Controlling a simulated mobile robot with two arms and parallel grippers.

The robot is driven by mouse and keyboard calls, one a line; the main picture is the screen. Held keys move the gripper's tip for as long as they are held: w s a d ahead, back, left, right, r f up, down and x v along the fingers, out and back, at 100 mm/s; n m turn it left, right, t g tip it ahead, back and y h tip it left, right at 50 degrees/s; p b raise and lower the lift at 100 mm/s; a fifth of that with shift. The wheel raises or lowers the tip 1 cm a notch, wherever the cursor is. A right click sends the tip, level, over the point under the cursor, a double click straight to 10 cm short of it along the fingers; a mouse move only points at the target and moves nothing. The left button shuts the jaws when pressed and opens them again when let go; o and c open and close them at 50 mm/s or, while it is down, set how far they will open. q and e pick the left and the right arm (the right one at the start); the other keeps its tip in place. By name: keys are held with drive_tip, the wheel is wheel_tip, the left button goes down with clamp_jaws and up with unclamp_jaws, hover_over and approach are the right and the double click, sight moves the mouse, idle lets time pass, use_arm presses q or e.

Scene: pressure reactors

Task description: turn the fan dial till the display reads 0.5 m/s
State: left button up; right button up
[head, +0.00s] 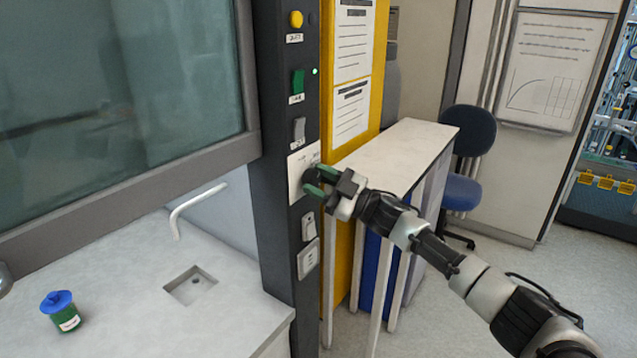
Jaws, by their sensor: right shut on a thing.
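The fan dial (309,180) is a dark round knob on a white plate (296,163) on the dark control post of the fume hood. My right gripper (318,182) reaches in from the right and is shut on the dial, with its green-tipped fingers on either side of it. The gripper partly hides the dial, so its pointer cannot be read. No display reading can be made out in this view. My left gripper is not in view.
The post (276,120) also carries a yellow button (296,19), a green switch (298,81), a grey switch (299,130) and sockets (308,258). A white-topped bench (400,146) stands behind my right gripper.

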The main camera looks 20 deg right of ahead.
drive_tip(key=o, duration=0.9)
drive_tip(key=shift+s+f, duration=0.1)
drive_tip(key=shift+s+d+f, duration=0.15)
drive_tip(key=shift+d, duration=0.15)
drive_tip(key=b+v, duration=0.3)
drive_tip(key=v, duration=0.7)
drive_tip(key=shift+s+b, duration=0.1)
drive_tip(key=shift+b, duration=0.3)
